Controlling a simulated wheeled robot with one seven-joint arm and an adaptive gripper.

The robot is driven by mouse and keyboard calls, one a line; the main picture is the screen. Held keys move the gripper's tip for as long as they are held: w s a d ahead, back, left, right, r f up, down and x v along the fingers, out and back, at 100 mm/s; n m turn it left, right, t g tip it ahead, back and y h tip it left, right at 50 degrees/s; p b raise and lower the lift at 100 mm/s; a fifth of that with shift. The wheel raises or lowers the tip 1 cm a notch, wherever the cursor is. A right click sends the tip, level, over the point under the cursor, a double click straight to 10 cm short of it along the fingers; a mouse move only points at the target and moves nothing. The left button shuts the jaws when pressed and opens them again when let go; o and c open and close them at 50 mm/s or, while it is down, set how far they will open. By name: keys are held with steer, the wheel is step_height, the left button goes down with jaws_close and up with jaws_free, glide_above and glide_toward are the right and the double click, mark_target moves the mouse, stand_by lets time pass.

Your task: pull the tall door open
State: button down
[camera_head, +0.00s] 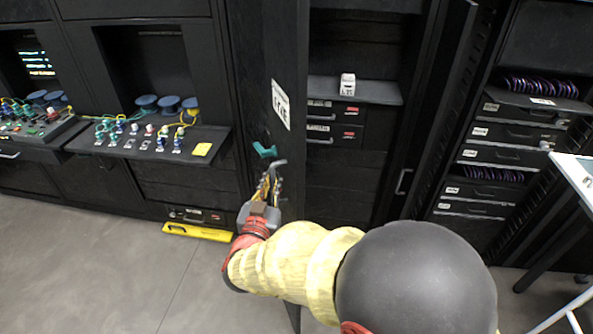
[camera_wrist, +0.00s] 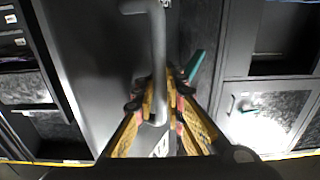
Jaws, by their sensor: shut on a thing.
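The tall dark door (camera_head: 268,60) stands swung out from its cabinet, with a white label (camera_head: 281,104) on its face. Its grey bar handle (camera_wrist: 158,45) runs down between my fingers in the wrist view. My gripper (camera_head: 268,182), with its yellow fingers, is shut on this handle; it also shows in the wrist view (camera_wrist: 160,88). A teal piece (camera_head: 265,150) sits by the handle, and it also shows at the right of my fingers in the wrist view (camera_wrist: 194,64). My arm hides the lower part of the door.
The cabinet's inside shows right of the door, with a shelf (camera_head: 385,92), a small white box (camera_head: 347,83) and drawers. A bench shelf (camera_head: 120,145) with connectors is at the left. A yellow bar (camera_head: 198,232) lies low there. A white table (camera_head: 577,172) stands at the right. Floor is clear at the left.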

steer(key=s+a+m+g+h+p, duration=0.1)
steer(key=a+m+h+p, duration=0.1)
steer(key=a, duration=1)
steer(key=s+a+m+g+h+p, duration=0.1)
steer(key=a+h, duration=0.3)
steer(key=a, duration=0.7)
steer(key=shift+s+a+m+p, duration=0.35)
steer(key=shift+s+m+p, duration=0.2)
steer(key=shift+p, duration=0.35)
steer(key=shift+f, duration=0.1)
steer(key=c, duration=1.9)
jaws_free()
steer(key=v, duration=1.2)
steer(key=shift+w+a, duration=0.1)
